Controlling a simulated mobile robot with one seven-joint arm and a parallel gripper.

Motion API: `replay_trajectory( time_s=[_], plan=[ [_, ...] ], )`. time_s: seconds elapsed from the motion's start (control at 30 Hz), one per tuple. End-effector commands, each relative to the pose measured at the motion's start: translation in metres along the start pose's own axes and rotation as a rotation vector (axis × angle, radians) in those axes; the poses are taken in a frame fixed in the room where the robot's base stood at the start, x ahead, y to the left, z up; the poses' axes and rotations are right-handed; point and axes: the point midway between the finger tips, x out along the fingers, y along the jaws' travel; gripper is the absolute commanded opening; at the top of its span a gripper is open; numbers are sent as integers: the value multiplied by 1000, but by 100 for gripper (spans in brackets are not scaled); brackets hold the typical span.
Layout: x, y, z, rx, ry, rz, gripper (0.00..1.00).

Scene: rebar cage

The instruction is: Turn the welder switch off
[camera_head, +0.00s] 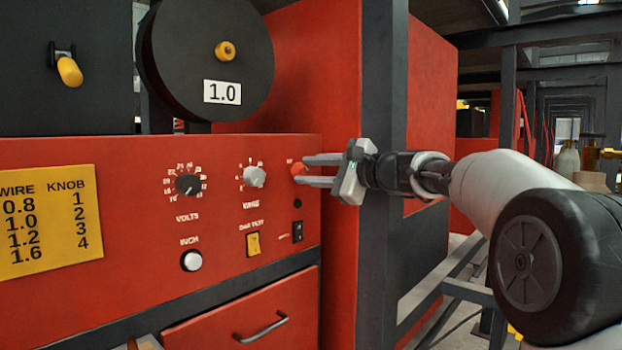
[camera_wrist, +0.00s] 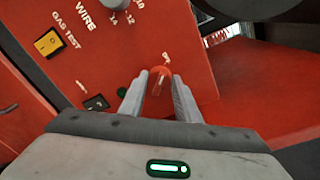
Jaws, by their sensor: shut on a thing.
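The welder's red front panel (camera_head: 130,190) carries a small red knob (camera_head: 297,168) near its right end, with a short white label that is too small to read. My gripper (camera_head: 305,171) reaches in from the right with its two fingers around this knob. In the wrist view, the red knob (camera_wrist: 160,76) sits between the fingertips of my gripper (camera_wrist: 161,84), which is shut on it. A black rocker switch (camera_head: 297,231) is lower on the panel, below a small black dot. It also shows in the wrist view (camera_wrist: 96,102); its position cannot be told.
A grey wire knob (camera_head: 254,176), a black volts dial (camera_head: 188,184), a yellow gas test switch (camera_head: 252,244) and a white inch button (camera_head: 191,260) are left of my gripper. A dark upright post (camera_head: 382,200) stands close beside my gripper. A drawer handle (camera_head: 262,328) sticks out below.

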Motion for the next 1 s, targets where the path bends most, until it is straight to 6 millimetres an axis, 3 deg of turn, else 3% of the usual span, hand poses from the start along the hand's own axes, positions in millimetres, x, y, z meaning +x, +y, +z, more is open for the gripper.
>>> replay_trajectory(
  time_s=[0.57, 0.6, 0.67, 1.0],
  plan=[
    [0, 1, 0, -29, 2, 1, 7],
    [0, 1, 0, -29, 2, 1, 36],
    [0, 1, 0, -28, 2, 1, 46],
    [-2, 0, 0, -28, 2, -1, 48]
  ],
)
